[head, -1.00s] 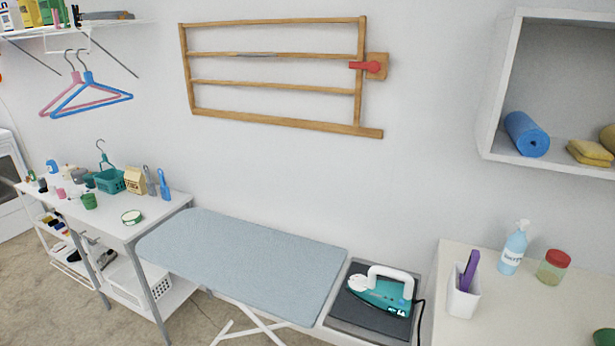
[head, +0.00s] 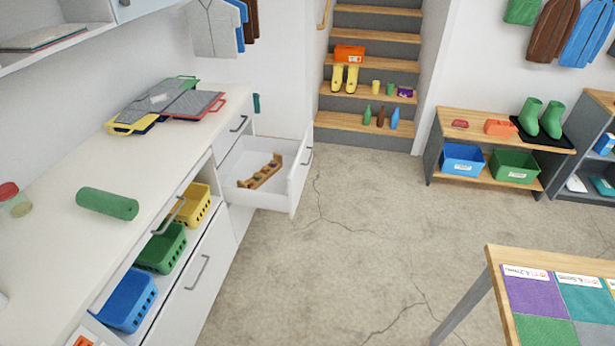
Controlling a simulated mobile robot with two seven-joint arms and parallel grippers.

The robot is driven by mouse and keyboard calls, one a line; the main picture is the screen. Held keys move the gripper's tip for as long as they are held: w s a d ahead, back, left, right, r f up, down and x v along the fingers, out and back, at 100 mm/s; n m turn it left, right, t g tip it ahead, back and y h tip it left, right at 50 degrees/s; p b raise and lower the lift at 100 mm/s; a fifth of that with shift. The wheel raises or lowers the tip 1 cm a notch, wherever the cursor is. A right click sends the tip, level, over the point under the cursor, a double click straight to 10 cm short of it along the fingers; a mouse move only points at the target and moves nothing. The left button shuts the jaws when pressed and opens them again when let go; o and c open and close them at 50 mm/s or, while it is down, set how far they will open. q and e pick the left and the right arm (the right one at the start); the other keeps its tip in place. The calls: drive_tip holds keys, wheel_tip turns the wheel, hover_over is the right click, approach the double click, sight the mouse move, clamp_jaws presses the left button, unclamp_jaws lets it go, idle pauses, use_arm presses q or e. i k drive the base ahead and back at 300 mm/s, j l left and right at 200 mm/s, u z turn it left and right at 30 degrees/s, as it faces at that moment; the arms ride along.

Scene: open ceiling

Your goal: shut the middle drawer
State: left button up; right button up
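In the head view, an open white drawer (head: 299,178) juts out to the right from the far end of the long white counter unit. Its front faces right and carries a grey handle. A small wooden rack (head: 262,172) lies inside it. Another drawer front with a grey handle (head: 239,124) sits above it and looks shut. The unit's lower part behind the open drawer is mostly hidden. Neither of my grippers is in view.
The white counter (head: 150,185) holds a green roll (head: 108,203) and stacked folders. Blue, green and yellow baskets sit in its open shelf. A table (head: 492,262) stands at lower right. Stairs (head: 375,60) rise at the back. The concrete floor (head: 370,220) between is clear.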

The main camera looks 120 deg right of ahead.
sight(249, 155)
drive_tip(key=j+z, duration=0.1)
drive_tip(key=z, duration=0.25)
drive_tip(key=k+j+z, duration=0.1)
drive_tip(key=z, duration=0.25)
drive_tip(key=k+z, duration=0.1)
drive_tip(key=z, duration=3.05)
drive_tip(key=i+l, duration=0.15)
drive_tip(key=i, duration=0.7)
